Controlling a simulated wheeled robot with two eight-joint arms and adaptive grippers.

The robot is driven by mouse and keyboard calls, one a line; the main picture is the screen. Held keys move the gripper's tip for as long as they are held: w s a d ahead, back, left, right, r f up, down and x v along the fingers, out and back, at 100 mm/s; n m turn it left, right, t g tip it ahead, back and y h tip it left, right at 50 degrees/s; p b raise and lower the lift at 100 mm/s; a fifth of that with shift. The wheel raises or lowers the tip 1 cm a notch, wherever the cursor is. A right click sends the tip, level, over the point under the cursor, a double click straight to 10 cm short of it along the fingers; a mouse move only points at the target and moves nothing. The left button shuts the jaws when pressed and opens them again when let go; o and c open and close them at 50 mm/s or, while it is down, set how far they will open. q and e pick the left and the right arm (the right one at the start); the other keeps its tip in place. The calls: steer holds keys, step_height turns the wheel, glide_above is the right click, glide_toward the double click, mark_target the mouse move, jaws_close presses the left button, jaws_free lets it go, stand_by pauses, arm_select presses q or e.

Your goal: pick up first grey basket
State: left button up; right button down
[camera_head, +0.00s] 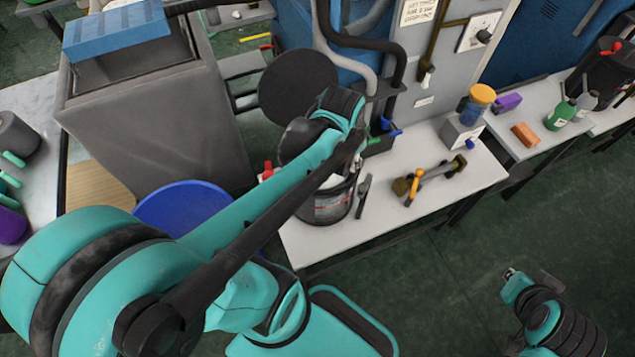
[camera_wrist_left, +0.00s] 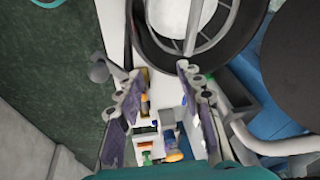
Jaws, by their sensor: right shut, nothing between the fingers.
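A round dark grey basket (camera_head: 328,209) with pale contents stands on the white table, partly hidden by my left arm. In the left wrist view its dark rim (camera_wrist_left: 150,45) and a grey bar across the opening show at the top, beyond the fingertips. My left gripper (camera_wrist_left: 158,70) is open, with nothing seen between its fingers; its tips are close to the basket's rim, but I cannot tell if they touch. In the head view the left fingers are hidden behind the arm. My right gripper (camera_head: 513,279) is shut and empty, low at the right, away from the table.
A large grey bin (camera_head: 150,125) and a blue round container (camera_head: 185,207) stand at left. Dark hoses rise behind the basket. Green floor in front is clear.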

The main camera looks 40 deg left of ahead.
arm_select(q)
steer(key=a+f+m+g, duration=0.1)
steer(key=a+f, duration=0.1)
steer(key=f, duration=0.1)
steer(key=w+a+f+g, duration=0.1)
steer(key=a+f, duration=0.1)
steer(key=a, duration=0.1)
steer(key=a+f+m+g, duration=0.1)
steer(key=a+f, duration=0.2)
steer(key=shift+w+a+f+m+h, duration=0.25)
steer(key=shift+f+m+h, duration=0.05)
steer(key=shift+h, duration=0.1)
steer(key=shift+a+f+b, duration=0.15)
steer(key=shift+f+b, duration=0.15)
step_height(320, 180, down, 8)
steer(key=b, duration=0.3)
steer(key=shift+s+a+r+b, duration=0.2)
steer(key=shift+r+b, duration=0.05)
steer(key=shift+b, duration=0.05)
jaws_close()
